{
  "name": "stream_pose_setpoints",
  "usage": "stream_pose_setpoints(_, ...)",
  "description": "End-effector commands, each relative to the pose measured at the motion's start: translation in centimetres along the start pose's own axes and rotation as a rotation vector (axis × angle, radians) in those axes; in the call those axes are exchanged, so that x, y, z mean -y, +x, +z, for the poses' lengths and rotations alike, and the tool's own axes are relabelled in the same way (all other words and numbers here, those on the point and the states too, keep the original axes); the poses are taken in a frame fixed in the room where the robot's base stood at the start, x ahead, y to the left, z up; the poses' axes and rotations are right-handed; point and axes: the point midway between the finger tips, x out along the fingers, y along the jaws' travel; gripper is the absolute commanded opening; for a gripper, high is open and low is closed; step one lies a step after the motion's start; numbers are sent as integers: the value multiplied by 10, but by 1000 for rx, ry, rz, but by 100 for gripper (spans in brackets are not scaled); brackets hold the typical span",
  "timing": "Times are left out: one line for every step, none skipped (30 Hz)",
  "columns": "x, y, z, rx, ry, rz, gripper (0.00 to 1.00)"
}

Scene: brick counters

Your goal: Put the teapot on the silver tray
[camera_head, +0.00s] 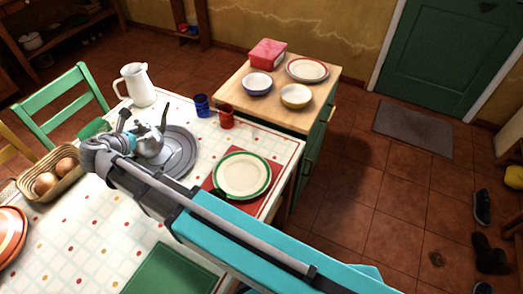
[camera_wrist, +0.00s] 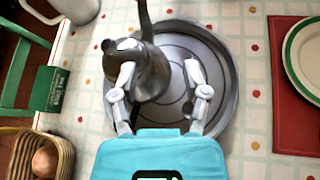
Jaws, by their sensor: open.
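The grey metal teapot (camera_wrist: 150,72) is upright at the left part of the round silver tray (camera_wrist: 226,75), seen from above in the wrist view. In the head view the teapot (camera_head: 149,143) overlaps the left side of the tray (camera_head: 188,160). My gripper (camera_wrist: 159,68) is open, with one finger in front of the teapot's left side and the other to its right, over the tray. My gripper (camera_head: 128,127) partly hides the teapot in the head view. I cannot tell whether the fingers touch it or whether its whole base rests on the tray.
A white pitcher (camera_head: 137,86), blue mug (camera_head: 202,105) and red mug (camera_head: 227,117) stand behind the tray. A green-rimmed plate (camera_head: 242,174) on a red mat is to the right. A green chair (camera_head: 62,108) stands behind the table.

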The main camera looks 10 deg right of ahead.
Motion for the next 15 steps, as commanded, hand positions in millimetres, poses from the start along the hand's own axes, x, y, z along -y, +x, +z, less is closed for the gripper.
stream_pose_setpoints(16,13,5,-22,60,-33,59)
stream_pose_setpoints(24,20,7,-36,101,-52,59)
stream_pose_setpoints(36,29,10,-55,157,-79,59)
stream_pose_setpoints(44,36,12,-70,200,-99,59)
stream_pose_setpoints(53,42,14,-83,244,-121,59)
stream_pose_setpoints(65,50,16,-100,302,-151,59)
stream_pose_setpoints(73,56,18,-113,346,-172,59)
stream_pose_setpoints(82,62,20,-125,390,-195,59)
stream_pose_setpoints(94,69,21,-140,448,-224,59)
stream_pose_setpoints(102,74,23,-150,492,-246,59)
stream_pose_setpoints(111,79,24,-161,535,-270,59)
stream_pose_setpoints(123,86,26,-173,594,-301,59)
stream_pose_setpoints(131,90,27,-181,638,-325,59)
stream_pose_setpoints(140,94,28,-190,682,-348,59)
stream_pose_setpoints(151,100,29,-200,742,-380,59)
